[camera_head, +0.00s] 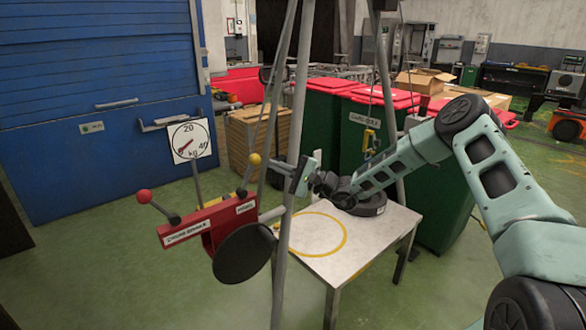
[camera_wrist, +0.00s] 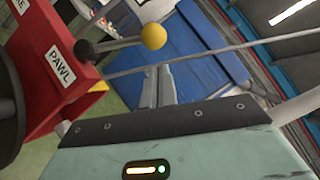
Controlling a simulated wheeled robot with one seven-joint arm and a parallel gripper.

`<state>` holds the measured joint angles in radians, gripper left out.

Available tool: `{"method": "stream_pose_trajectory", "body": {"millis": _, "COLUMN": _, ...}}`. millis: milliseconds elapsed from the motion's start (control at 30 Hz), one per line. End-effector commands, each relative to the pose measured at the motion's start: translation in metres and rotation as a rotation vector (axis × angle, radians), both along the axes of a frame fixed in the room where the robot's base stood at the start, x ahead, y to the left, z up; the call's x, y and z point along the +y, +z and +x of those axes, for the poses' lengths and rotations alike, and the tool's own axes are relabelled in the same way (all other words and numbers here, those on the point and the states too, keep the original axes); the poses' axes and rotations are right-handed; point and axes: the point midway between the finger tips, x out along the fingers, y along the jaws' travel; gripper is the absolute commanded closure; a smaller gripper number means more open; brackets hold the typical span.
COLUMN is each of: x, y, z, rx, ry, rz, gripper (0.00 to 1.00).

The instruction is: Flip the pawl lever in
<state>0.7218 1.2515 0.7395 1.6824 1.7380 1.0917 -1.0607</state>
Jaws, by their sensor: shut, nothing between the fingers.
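The pawl lever is a dark rod with a yellow ball (camera_head: 255,159) on its end. It rises from the right end of a red winch housing (camera_head: 208,224), by a white label. In the wrist view the yellow ball (camera_wrist: 154,36) stands just beyond my fingertips, and the label (camera_wrist: 61,69) reads PAWL. My gripper (camera_head: 280,168) is shut and empty, to the right of the lever in the head view. In the wrist view my shut fingers (camera_wrist: 158,78) point towards the ball, with a gap that looks small. Whether they touch the lever cannot be told.
A grey frame leg (camera_head: 287,220) stands close by my gripper. A red-ball handle (camera_head: 144,197) sticks out at the housing's left. A round dial (camera_head: 190,141) stands behind. A table (camera_head: 330,268) with a yellow ring bears a black disc (camera_head: 371,205). Green bins (camera_head: 320,125) stand behind.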

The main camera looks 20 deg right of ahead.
Motion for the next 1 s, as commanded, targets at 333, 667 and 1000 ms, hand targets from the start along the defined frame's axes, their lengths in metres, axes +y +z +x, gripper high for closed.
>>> {"method": "stream_pose_trajectory", "body": {"millis": 333, "x": 0.017, "y": 0.009, "z": -0.002, "rx": -0.001, "ry": -0.001, "rz": 0.0, "gripper": 1.0}}
{"method": "stream_pose_trajectory", "body": {"millis": 667, "x": 0.017, "y": 0.009, "z": -0.002, "rx": -0.002, "ry": 0.0, "rz": -0.006, "gripper": 1.0}}
{"method": "stream_pose_trajectory", "body": {"millis": 1000, "x": 0.023, "y": 0.02, "z": -0.003, "rx": -0.031, "ry": 0.002, "rz": -0.108, "gripper": 1.0}}
